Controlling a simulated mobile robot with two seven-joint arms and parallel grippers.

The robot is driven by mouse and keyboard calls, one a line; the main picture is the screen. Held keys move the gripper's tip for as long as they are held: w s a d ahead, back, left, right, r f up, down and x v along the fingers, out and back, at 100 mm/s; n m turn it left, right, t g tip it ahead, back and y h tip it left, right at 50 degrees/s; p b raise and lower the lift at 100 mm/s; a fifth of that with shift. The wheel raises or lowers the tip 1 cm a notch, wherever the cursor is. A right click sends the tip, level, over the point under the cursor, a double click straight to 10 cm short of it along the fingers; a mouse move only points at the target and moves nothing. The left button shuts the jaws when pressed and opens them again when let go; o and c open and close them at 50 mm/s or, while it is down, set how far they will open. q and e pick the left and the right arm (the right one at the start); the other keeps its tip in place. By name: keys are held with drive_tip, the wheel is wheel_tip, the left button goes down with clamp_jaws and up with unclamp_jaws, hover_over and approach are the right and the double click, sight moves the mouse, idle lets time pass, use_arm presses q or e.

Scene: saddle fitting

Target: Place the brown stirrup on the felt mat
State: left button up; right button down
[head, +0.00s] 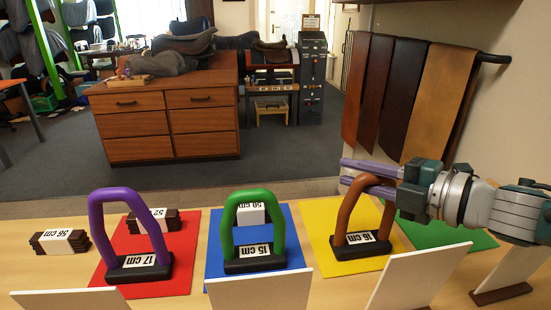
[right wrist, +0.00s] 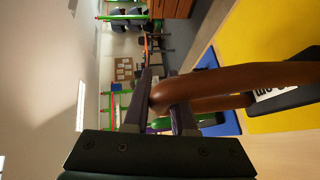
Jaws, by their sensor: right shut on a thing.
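The brown stirrup (head: 351,213) stands upright over the yellow felt mat (head: 320,214), with a dark base and a "16 cm" label. Whether its base touches the mat I cannot tell for sure. My right gripper (head: 350,174) reaches in from the right and is shut on the top of the brown arch. In the right wrist view, the purple fingers (right wrist: 160,95) close around the brown arch (right wrist: 225,82), and the yellow mat (right wrist: 270,45) shows beyond. My left gripper is not in view.
A purple stirrup (head: 94,220) stands on a red mat (head: 185,270), a green stirrup (head: 229,220) on a blue mat (head: 298,245). A green mat (head: 450,235) lies at right. White panels (head: 415,275) stand along the front edge. Labelled dark stacks (head: 60,241) sit behind.

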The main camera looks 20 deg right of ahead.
drive_tip(key=shift+r, duration=0.1)
drive_tip(key=c, duration=1.2)
unclamp_jaws()
drive_tip(key=shift+f, duration=0.2)
drive_tip(key=o, duration=0.5)
drive_tip(key=shift+c, duration=0.2)
drive_tip(key=shift+r, duration=0.1)
drive_tip(key=p+v, duration=0.1)
drive_tip(key=v, duration=1.1)
drive_tip(key=shift+p, duration=0.35)
